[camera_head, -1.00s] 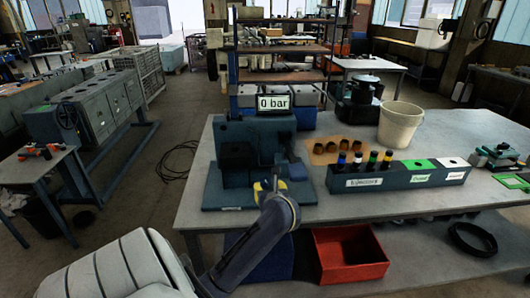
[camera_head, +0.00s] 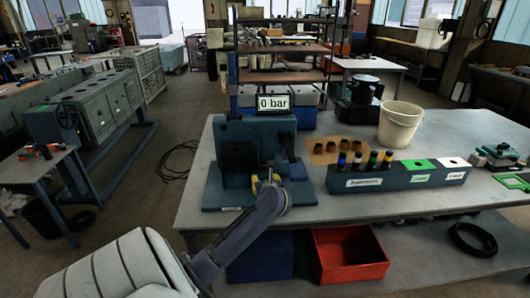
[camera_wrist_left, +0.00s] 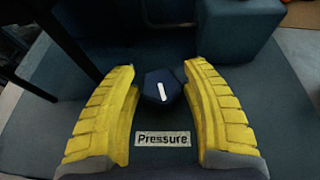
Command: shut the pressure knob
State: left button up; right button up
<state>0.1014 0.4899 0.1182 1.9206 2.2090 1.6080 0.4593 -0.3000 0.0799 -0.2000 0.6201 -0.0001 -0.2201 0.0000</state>
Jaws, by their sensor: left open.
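The pressure knob (camera_wrist_left: 161,88) is a dark, faceted knob with a white line mark, seen in the left wrist view just above a label reading "Pressure" (camera_wrist_left: 163,139). My left gripper (camera_wrist_left: 162,82) is open, with its yellow fingers on either side of the knob; small gaps show between them and it. In the head view the left gripper (camera_head: 265,183) is at the right front of the blue-grey test stand (camera_head: 228,192), where my arm hides the knob. The stand's display (camera_head: 273,103) reads 0 bar. My right gripper is not in view.
A dark rack (camera_head: 345,183) holding several injectors, with green and white sections, stands right of the stand. A cream bucket (camera_head: 399,125) and a brown mat (camera_head: 335,150) with several small parts are behind it. A red bin (camera_head: 348,256) is below the bench top.

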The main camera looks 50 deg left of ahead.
pick_arm(q)
jog(key=c, duration=0.9)
jog(key=shift+s+a+m+t+h, duration=0.1)
jog(key=shift+m+t+h, duration=0.5)
jog(key=shift+m, duration=0.1)
jog(key=shift+m+t+h, duration=0.6)
jog(key=shift+m+t, duration=0.2)
jog(key=o, duration=0.9)
